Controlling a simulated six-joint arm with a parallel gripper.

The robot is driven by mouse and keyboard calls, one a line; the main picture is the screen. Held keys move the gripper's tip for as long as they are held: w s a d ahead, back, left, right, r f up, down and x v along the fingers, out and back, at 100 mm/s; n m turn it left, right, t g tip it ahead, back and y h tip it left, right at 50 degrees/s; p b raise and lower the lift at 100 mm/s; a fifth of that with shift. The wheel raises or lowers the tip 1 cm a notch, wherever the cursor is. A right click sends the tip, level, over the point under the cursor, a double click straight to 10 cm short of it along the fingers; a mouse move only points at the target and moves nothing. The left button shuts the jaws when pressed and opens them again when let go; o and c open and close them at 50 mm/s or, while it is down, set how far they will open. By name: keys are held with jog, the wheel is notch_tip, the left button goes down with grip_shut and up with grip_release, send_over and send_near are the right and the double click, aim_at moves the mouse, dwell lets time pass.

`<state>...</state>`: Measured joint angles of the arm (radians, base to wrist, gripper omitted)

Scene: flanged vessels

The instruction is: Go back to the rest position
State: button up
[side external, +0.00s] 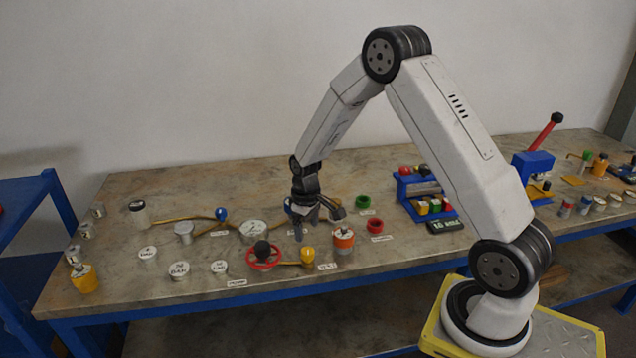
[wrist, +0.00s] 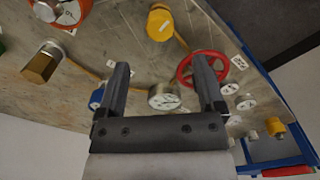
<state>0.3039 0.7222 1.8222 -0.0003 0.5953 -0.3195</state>
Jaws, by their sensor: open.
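My gripper (side external: 302,219) hangs low over the middle of the workbench, fingers pointing down, just to the left of the orange-and-white vessel (side external: 343,238). In the wrist view my gripper (wrist: 160,85) has its two fingers apart with nothing held between them. A round gauge (wrist: 164,96) shows beyond the gap between the fingers. The red handwheel (wrist: 203,68) is partly covered by the finger on the right. In the side view the gauge (side external: 253,230) and the red handwheel (side external: 263,256) stand left of my gripper.
The workbench (side external: 130,300) holds brass pipes, a yellow cap (side external: 308,254), a blue valve (side external: 222,213) and several labelled metal weights (side external: 179,271). Green (side external: 363,202) and red (side external: 375,226) rings lie right of my gripper. A blue rack (side external: 422,195) and blue lever press (side external: 533,165) stand further right.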

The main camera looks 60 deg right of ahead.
jog(key=shift+s+a+r, duration=0.15)
jog(key=shift+a+r, duration=0.25)
jog(key=s+a+r+t, duration=0.2)
jog(key=s+a+r, duration=0.7)
jog(key=s+a, duration=0.3)
jog(key=shift+s+a+t, duration=0.3)
jog(key=shift+s, duration=0.85)
